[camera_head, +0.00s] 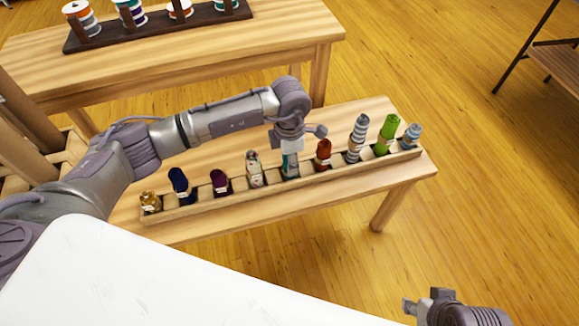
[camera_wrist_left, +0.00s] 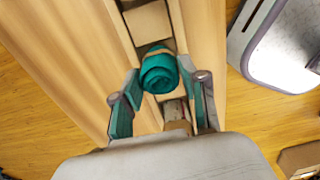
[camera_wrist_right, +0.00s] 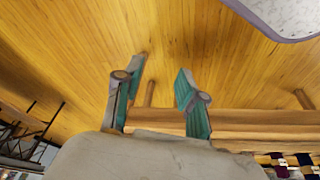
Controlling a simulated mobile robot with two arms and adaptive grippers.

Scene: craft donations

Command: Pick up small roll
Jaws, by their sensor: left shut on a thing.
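A teal fabric roll (camera_wrist_left: 158,72) with a tan band stands between the fingers of my left gripper (camera_wrist_left: 160,95) in the left wrist view. My left gripper (camera_head: 290,168) is shut on it, pointing down at the middle of a long wooden rack (camera_head: 215,201). The roll still appears to be within its compartment; its lower part is hidden. Other rolls stand in the rack: yellow (camera_head: 150,202), blue (camera_head: 180,185), purple (camera_head: 220,182), patterned (camera_head: 254,168), rust-red (camera_head: 323,155), striped (camera_head: 357,138), green (camera_head: 386,134) and light blue (camera_head: 412,137). My right gripper (camera_wrist_right: 160,82) is open and empty.
The rack lies along a low wooden bench (camera_head: 385,180). A wooden table (camera_head: 215,55) behind carries a dark spool holder (camera_head: 155,30). A dark-legged table (camera_head: 548,52) is at the top right. Floor around the right gripper is clear.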

